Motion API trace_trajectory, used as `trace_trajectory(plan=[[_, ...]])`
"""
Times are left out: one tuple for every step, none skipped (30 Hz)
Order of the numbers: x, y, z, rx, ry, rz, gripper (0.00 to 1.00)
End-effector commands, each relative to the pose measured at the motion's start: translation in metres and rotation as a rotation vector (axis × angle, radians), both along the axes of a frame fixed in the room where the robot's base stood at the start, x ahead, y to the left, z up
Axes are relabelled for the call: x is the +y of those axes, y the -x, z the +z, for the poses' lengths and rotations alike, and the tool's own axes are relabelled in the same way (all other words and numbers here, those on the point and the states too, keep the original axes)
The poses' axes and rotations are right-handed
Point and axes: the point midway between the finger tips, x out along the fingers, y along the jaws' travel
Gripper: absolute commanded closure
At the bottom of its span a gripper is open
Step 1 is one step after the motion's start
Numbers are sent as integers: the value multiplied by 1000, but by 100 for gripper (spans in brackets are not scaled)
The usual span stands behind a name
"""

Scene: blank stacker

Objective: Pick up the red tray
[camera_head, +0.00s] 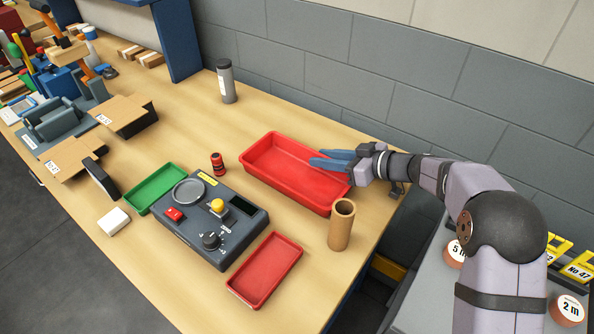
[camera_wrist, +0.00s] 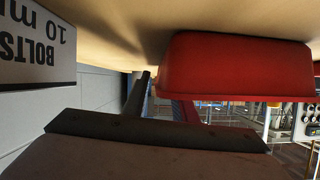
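Two red trays are on the wooden table: a larger, deep red tray (camera_head: 268,172) near the wall and a small shallow red tray (camera_head: 265,270) at the front edge. Both look empty. My gripper (camera_head: 322,158) comes from the right, its two blue fingers apart with nothing between them. In the head view they overlap the larger tray's right part; I cannot tell their height or whether they touch it. The wrist view is upside down and shows a red tray side (camera_wrist: 235,68) beyond my gripper (camera_wrist: 160,95).
A cardboard tube (camera_head: 341,226) stands by the larger tray's near right corner. A grey control box (camera_head: 200,245), green tray (camera_head: 155,188) and small red cylinder (camera_head: 217,164) are left of it. A grey canister (camera_head: 226,82) stands near the wall. A bolts label (camera_wrist: 35,45) shows in the wrist view.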

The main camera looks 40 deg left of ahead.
Motion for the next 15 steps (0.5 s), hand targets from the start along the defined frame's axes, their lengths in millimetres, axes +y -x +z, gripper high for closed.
trace_trajectory(plan=[[8, 1, 4, 2, 1, 4, 75], [12, 1, 2, 1, 2, 3, 75], [16, 1, -2, 1, 2, 2, 75], [18, 1, -3, 2, 1, 2, 75], [21, 1, -4, 2, 1, 2, 75], [24, 1, -5, 2, 1, 2, 75], [26, 1, -6, 1, 0, 2, 75], [27, 1, -7, 0, 0, 1, 75], [28, 1, -8, 0, 0, 1, 75], [28, 1, -8, 0, 0, 1, 75], [28, 1, -9, 0, 0, 0, 75], [28, 1, -9, 0, 0, 0, 75], [28, 1, -9, 0, 0, 0, 75], [28, 0, -9, 0, 0, 0, 75], [28, 1, -9, 0, 0, 0, 75]])
